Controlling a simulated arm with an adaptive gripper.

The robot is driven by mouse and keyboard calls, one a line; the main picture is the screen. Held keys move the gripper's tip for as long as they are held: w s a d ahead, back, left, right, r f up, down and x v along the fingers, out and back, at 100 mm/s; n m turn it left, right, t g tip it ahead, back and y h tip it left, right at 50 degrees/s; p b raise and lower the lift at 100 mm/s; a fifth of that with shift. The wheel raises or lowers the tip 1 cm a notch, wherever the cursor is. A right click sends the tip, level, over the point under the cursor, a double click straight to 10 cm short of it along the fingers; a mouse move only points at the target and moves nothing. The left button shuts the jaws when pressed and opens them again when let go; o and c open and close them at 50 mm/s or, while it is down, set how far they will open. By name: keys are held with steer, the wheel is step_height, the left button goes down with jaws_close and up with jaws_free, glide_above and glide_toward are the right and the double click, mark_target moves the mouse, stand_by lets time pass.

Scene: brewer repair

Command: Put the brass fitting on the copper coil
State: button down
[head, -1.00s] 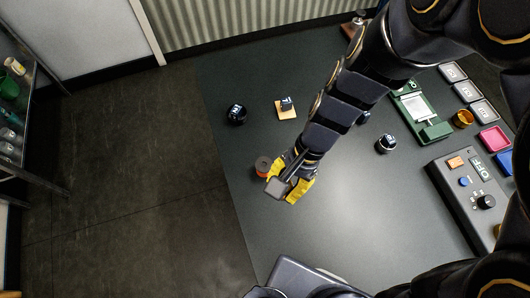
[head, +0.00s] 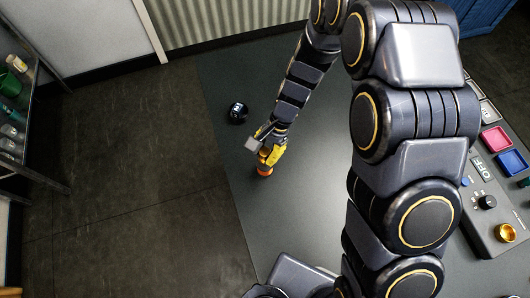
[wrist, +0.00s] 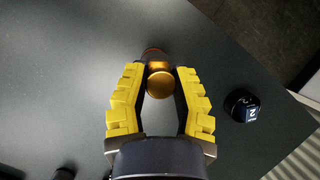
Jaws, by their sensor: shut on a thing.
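My gripper (head: 269,157) is near the left edge of the dark table, with its yellow fingers directly over the copper coil (head: 264,171). In the wrist view the fingers (wrist: 160,74) are closed on the brass fitting (wrist: 160,84), a round golden piece between the tips. The copper coil shows only as a small dark orange part (wrist: 152,52) just beyond the fitting. The fitting looks to be at the coil's top, but I cannot tell whether they touch. The fingers hide most of the fitting in the head view.
A black round knob-like object (head: 237,112) stands on the table behind the gripper; the wrist view shows it at right (wrist: 242,105). My arm covers much of the table.

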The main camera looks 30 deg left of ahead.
steer(key=shift+f, duration=0.8)
steer(key=shift+f, duration=0.1)
steer(key=c, duration=1)
jaws_free()
steer(key=shift+o, duration=0.2)
steer(key=v, duration=1.2)
steer(key=shift+d, duration=0.1)
